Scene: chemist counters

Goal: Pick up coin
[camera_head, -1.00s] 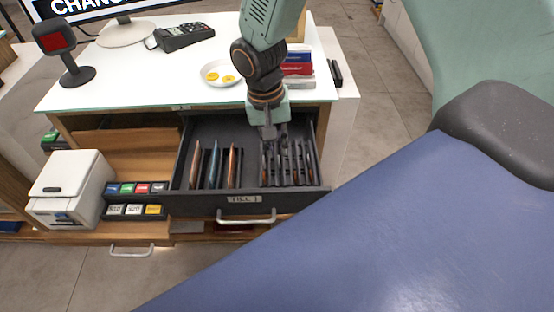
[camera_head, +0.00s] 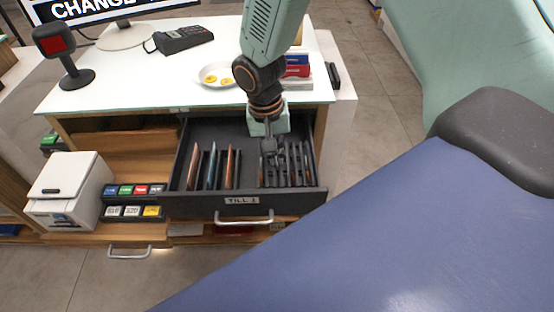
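Gold coin-like discs (camera_head: 211,80) lie on a small white dish (camera_head: 204,72) on the counter top. My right gripper (camera_head: 271,158) points down into the open till drawer (camera_head: 240,206), over its right-hand slots. The fingers are small and dark against the dark dividers, so I cannot tell whether they are open or shut, or whether they touch anything. Any coins in those slots are too small or hidden to make out. My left gripper is not in view.
Several banknotes (camera_head: 211,168) stand in the drawer's left slots. A card terminal (camera_head: 180,40), a scanner on a stand (camera_head: 75,76) and red and blue boxes (camera_head: 297,70) are on the counter. A white box (camera_head: 68,190) and labelled blocks (camera_head: 130,200) sit left of the drawer.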

